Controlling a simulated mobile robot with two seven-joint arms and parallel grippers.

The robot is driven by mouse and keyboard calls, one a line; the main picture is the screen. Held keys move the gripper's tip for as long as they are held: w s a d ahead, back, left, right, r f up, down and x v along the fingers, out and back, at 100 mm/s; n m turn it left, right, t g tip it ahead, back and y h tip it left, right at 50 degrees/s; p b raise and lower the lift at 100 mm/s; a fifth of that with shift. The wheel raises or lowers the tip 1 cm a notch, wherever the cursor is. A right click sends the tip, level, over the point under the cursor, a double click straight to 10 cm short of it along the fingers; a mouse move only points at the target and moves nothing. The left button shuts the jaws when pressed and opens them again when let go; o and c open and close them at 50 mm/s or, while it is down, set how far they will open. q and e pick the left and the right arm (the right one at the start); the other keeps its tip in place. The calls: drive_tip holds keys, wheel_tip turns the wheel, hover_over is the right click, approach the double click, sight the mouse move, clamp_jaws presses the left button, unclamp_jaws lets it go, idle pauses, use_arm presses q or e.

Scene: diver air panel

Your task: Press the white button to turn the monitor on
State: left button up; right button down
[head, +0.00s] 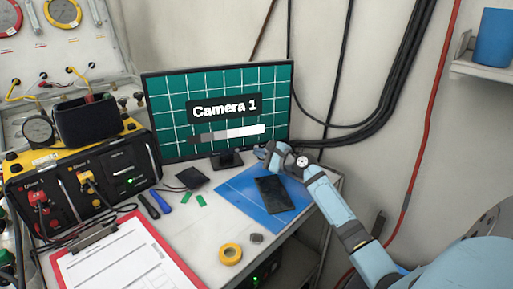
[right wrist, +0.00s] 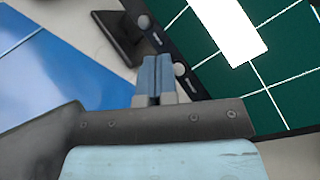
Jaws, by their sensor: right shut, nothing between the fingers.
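The monitor (head: 218,108) stands at the back of the table, and its screen is lit with a green grid and the words "Camera 1". In the right wrist view its dark lower bezel (right wrist: 196,85) runs diagonally. A round whitish button (right wrist: 180,69) sits on this bezel, with a similar one (right wrist: 144,21) farther along it. My right gripper (head: 264,153) is at the monitor's lower right corner. In the right wrist view its blue fingertips (right wrist: 155,63) are closed and empty, close beside the nearer button; I cannot tell whether they touch. My left gripper is not in view.
A dark tablet (head: 274,194) lies on a blue mat (head: 242,196) below my right arm. A yellow tape roll (head: 231,254), a red clipboard (head: 165,238) and a black and yellow case (head: 84,180) occupy the table. Cables hang on the wall behind.

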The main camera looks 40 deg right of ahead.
drive_tip(key=shift+s+a+p, duration=0.3)
drive_tip(key=shift+s+p, duration=0.15)
drive_tip(key=shift+s, duration=0.25)
drive_tip(key=shift+s+a+p, duration=0.3)
drive_tip(key=shift+s+p, duration=0.1)
drive_tip(key=shift+s, duration=0.3)
drive_tip(key=shift+s+a+p, duration=0.3)
drive_tip(key=shift+s+p, duration=0.15)
drive_tip(key=shift+s, duration=0.25)
drive_tip(key=shift+s+a, duration=0.1)
drive_tip(key=shift+s, duration=0.15)
drive_tip(key=shift+f, duration=0.1)
